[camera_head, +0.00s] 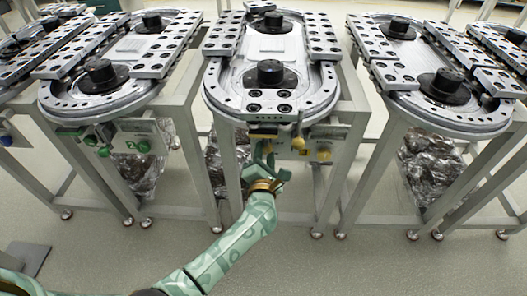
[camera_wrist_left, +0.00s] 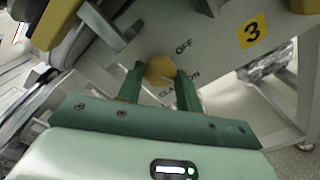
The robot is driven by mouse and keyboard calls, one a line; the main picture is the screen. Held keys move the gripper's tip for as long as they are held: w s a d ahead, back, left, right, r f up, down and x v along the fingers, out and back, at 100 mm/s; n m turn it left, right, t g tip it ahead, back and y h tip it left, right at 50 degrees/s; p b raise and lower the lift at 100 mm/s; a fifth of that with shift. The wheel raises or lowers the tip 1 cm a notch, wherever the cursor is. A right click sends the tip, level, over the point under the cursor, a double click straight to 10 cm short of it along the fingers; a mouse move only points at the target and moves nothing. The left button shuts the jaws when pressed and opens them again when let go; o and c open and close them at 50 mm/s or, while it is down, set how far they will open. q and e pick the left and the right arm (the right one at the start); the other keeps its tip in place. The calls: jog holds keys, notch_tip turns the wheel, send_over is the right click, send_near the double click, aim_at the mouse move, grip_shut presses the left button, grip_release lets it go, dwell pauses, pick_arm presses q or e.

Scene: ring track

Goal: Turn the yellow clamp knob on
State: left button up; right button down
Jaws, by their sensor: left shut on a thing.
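The yellow clamp knob (camera_wrist_left: 160,70) is on a grey panel in the left wrist view, between the printed words OFF and ON. My left gripper (camera_wrist_left: 161,84) has a finger on each side of it and is shut on it. The fingers hide the knob's sides, and I cannot tell its exact turn angle. In the head view my left gripper (camera_head: 265,162) reaches up to the front panel under the middle ring track (camera_head: 270,65). There the held knob is mostly hidden by the gripper. My right gripper is in neither view.
A yellow label with a 3 (camera_wrist_left: 252,31) is right of the knob. A green-knobbed station (camera_head: 143,147) stands left. Table legs flank the arm; the floor in front is clear.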

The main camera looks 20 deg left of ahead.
pick_arm(q)
jog(key=m+p, duration=0.2)
jog(key=m, duration=0.1)
jog(key=shift+m, duration=1)
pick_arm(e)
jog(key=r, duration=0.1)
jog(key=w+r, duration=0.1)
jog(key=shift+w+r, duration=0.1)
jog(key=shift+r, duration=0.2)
pick_arm(q)
jog(key=shift+f+p, duration=0.15)
jog(key=shift+p, duration=0.15)
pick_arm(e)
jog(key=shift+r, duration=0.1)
pick_arm(q)
jog(key=o, duration=1)
